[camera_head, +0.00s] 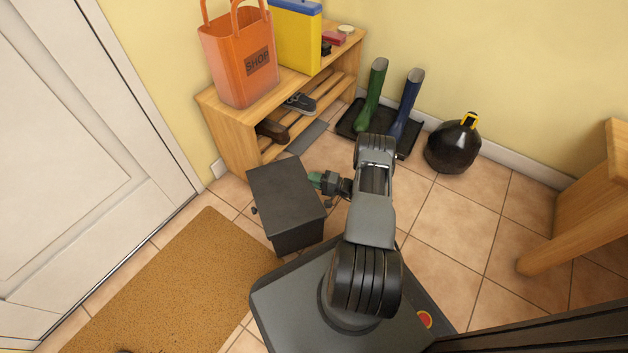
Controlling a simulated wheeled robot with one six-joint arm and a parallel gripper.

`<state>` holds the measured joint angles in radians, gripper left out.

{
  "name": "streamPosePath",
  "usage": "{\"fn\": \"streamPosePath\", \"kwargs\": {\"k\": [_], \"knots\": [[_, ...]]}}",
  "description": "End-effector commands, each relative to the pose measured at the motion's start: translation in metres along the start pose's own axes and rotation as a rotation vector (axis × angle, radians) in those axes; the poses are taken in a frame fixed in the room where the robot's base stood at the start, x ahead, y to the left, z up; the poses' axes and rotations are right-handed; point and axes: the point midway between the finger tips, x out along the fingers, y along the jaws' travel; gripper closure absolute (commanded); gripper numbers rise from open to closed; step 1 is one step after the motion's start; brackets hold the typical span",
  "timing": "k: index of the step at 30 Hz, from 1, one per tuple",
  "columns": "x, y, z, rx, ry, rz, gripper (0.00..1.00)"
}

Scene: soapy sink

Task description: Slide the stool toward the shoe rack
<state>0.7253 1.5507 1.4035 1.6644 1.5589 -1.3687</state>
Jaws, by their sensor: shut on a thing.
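The stool (284,190) is a dark grey block with a flat top and stands on the tiled floor left of my arm. My gripper (317,181) is at the stool's right side and is shut on its edge; the exact grip is small and partly hidden. The wooden shoe rack (228,142) stands behind the stool against the yellow wall, with a short strip of floor between them. Shoes lie on its lower shelves.
An orange shop bag (238,52) and a yellow-blue box (296,38) stand on the rack. Boots stand on a black tray (408,147). A black bag (453,145) is to the right. A brown doormat (175,290) lies left, before the white door (70,130).

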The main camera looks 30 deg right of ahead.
Motion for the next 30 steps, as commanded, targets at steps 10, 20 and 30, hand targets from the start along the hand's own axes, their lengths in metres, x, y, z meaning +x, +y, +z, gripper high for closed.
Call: {"fn": "streamPosePath", "kwargs": {"k": [10, 20, 30], "knots": [[0.003, -0.003, -0.022, -0.020, 0.031, 0.004, 1.00], [0.004, -0.004, -0.025, -0.024, 0.030, 0.004, 1.00], [0.004, -0.002, -0.022, -0.016, 0.026, 0.002, 0.45]]}}
